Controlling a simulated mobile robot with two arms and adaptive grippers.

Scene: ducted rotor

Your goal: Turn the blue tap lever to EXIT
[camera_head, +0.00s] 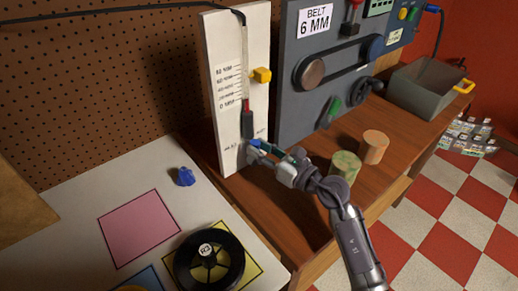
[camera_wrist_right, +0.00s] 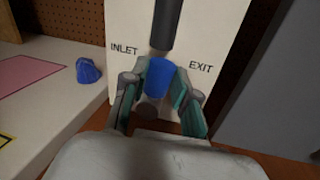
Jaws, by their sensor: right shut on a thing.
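The blue tap lever (camera_wrist_right: 159,77) sits low on a white upright board (camera_head: 229,60), below a dark cylinder. In the right wrist view, the word INLET is to its left and EXIT (camera_wrist_right: 201,66) to its right. The lever appears roughly midway between the two words. My right gripper (camera_wrist_right: 160,90) is shut on the lever, with one finger on each side. In the head view my right gripper (camera_head: 262,151) reaches the board's foot and partly hides the lever. My left gripper is not in view.
A grey machine panel (camera_head: 290,85) stands right of the board. Two short cylinders, one green (camera_head: 345,165) and one tan (camera_head: 374,147), stand near my right arm. A blue knob (camera_head: 185,177) and a black spool (camera_head: 181,265) lie on the white surface at left.

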